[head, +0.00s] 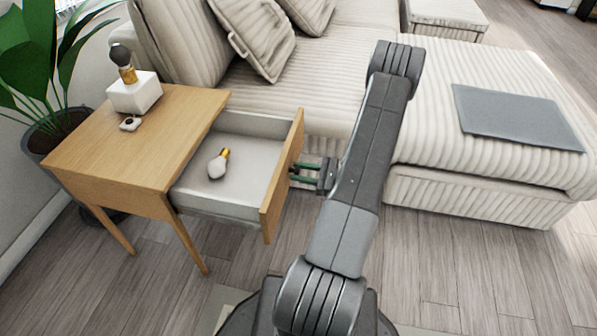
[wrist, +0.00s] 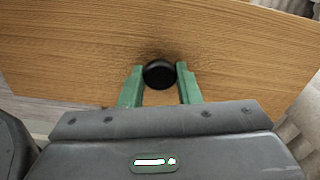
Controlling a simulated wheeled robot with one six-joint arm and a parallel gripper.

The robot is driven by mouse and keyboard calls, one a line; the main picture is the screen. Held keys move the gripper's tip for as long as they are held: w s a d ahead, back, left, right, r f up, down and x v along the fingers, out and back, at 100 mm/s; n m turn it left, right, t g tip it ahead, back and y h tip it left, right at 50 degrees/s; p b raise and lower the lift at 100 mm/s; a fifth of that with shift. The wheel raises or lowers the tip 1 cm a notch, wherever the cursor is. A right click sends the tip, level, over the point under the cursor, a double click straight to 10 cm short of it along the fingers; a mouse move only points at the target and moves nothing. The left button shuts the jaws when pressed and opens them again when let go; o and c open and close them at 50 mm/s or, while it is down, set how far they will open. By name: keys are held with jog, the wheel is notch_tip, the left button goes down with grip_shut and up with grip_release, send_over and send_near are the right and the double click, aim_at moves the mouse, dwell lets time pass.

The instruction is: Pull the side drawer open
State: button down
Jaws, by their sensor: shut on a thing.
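The side drawer (head: 240,160) stands pulled well out of the wooden side table (head: 130,140) in the head view, its grey-white inside showing. A light bulb with a gold base (head: 218,164) lies in it. The drawer's wooden front (head: 284,178) faces my arm and fills much of the wrist view (wrist: 70,60). My gripper (head: 296,172) is at the front, its green fingers on either side of the round black knob (wrist: 159,74) in the wrist view. The fingers are shut on the knob.
A white block holding a bulb (head: 135,94) and a small white item (head: 130,124) are on the tabletop. A potted plant (head: 45,130) stands left of the table. A striped sofa (head: 330,75) is behind, with a grey mat (head: 518,118) on its right part. Wooden floor (head: 450,270) is clear in front.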

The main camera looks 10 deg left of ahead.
jog(key=c, duration=1.1)
grip_release()
jog(key=shift+o, duration=0.2)
jog(key=s+d+p, duration=0.1)
jog(key=d+p, duration=0.1)
jog(key=d, duration=1.1)
jog(key=shift+d+p, duration=0.3)
jog(key=shift+d, duration=0.05)
jog(key=a+b, duration=0.1)
jog(key=a, duration=0.7)
jog(key=w+a+b, duration=0.1)
jog(key=a, duration=0.4)
jog(key=shift+b, duration=0.3)
jog(key=shift+a, duration=0.5)
